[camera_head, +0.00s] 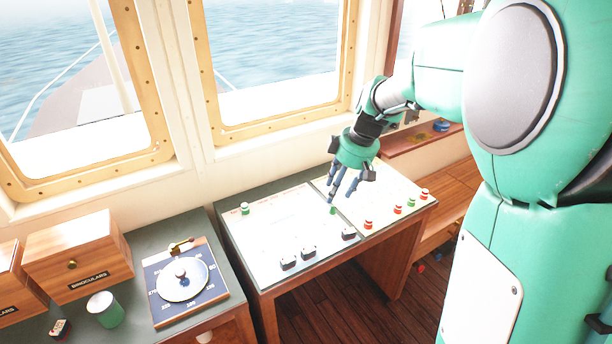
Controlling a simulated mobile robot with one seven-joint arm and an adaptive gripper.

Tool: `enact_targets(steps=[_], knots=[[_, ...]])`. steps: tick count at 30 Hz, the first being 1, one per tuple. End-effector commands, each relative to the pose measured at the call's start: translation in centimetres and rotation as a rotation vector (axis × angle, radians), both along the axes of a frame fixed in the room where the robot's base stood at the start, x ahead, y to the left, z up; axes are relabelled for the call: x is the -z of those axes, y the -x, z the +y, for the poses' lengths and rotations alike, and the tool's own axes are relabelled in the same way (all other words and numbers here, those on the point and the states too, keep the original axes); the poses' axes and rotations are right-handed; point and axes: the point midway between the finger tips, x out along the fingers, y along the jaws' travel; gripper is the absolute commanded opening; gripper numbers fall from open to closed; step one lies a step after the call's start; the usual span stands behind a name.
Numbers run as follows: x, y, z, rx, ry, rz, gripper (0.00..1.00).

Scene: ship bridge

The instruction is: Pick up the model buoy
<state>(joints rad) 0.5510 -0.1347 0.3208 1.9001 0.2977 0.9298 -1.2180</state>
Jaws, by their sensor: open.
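Several small model buoys stand on the white charts of the chart table. One green buoy (333,210) is just below and beside my gripper's fingertips. Another green buoy (244,208) is at the table's far left. Red buoys (368,224), (398,209) and (424,194) and a green one (411,202) stand toward the right edge. The frame does not show which buoy the task means. My gripper (343,194) points down over the table's middle, open, with no object visible between its fingers. Whether a fingertip touches the nearest green buoy I cannot tell.
Black-and-white objects (290,262) lie along the chart table's (262,284) front edge. On the left counter are a compass-like dial (181,279), a green cup (104,309) and a binoculars box (80,257). Windows rise behind. A wooden bench (450,180) is to the right.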

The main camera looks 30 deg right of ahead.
Motion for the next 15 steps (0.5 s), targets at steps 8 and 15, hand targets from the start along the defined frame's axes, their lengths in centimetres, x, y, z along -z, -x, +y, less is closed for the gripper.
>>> enact_targets(steps=[8,15], knots=[[3.7,-1.8,-9.9,-0.111,-0.037,-0.007,0.46],[8.1,-1.3,-18.0,-0.206,-0.064,-0.042,0.46]])
